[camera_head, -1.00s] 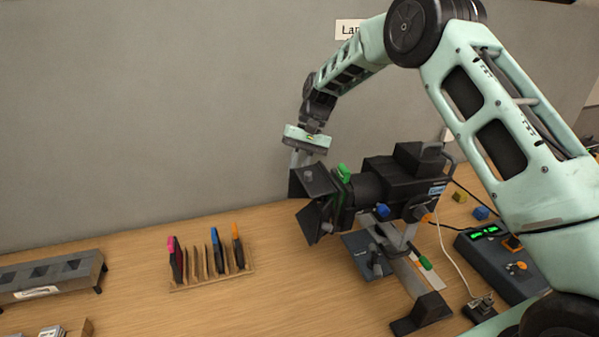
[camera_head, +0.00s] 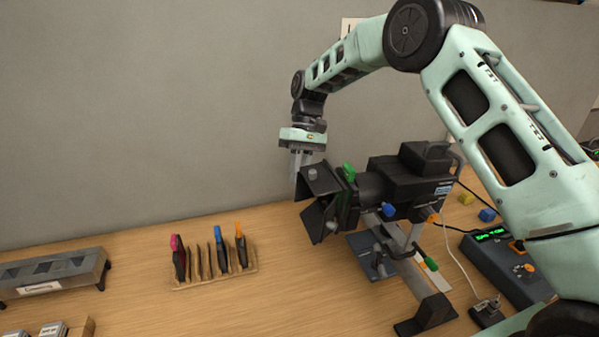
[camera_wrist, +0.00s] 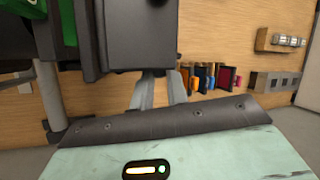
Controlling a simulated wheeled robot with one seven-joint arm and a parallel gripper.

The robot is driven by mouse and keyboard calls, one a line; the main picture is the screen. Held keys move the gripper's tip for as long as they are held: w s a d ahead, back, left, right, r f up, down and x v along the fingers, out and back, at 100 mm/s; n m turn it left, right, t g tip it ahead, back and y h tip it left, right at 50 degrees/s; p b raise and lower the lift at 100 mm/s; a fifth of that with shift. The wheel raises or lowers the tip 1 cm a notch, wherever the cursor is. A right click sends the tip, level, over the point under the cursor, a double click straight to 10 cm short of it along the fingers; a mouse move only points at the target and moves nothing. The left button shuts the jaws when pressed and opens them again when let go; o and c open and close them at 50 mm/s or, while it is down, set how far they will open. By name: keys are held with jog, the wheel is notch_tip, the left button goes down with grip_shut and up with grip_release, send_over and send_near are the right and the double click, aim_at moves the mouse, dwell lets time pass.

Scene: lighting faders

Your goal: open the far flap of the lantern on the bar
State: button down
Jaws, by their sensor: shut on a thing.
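The black lantern (camera_head: 400,185) hangs on the bar above the table, its front facing left. Its dark flaps (camera_head: 320,182) stand out from the front. The far flap is mostly hidden behind the nearer flaps in the head view. My gripper (camera_head: 297,176) points down at the far side of the lantern's front, shut on the far flap. In the wrist view its two grey fingers (camera_wrist: 158,92) run up behind a dark flap (camera_wrist: 138,35), which hides their tips and the grip.
A wooden rack (camera_head: 215,278) with coloured, handled pieces stands left of the lantern. A grey labelled box (camera_head: 50,275) is at far left. A control desk (camera_head: 510,265) with green displays is at right, with a cable. The wall is close behind; the table between rack and lantern is clear.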

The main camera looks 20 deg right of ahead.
jog(key=c, duration=1.4)
grip_release()
jog(key=shift+o, duration=0.2)
jog(key=v, duration=1.7)
jog(key=shift+r, duration=0.25)
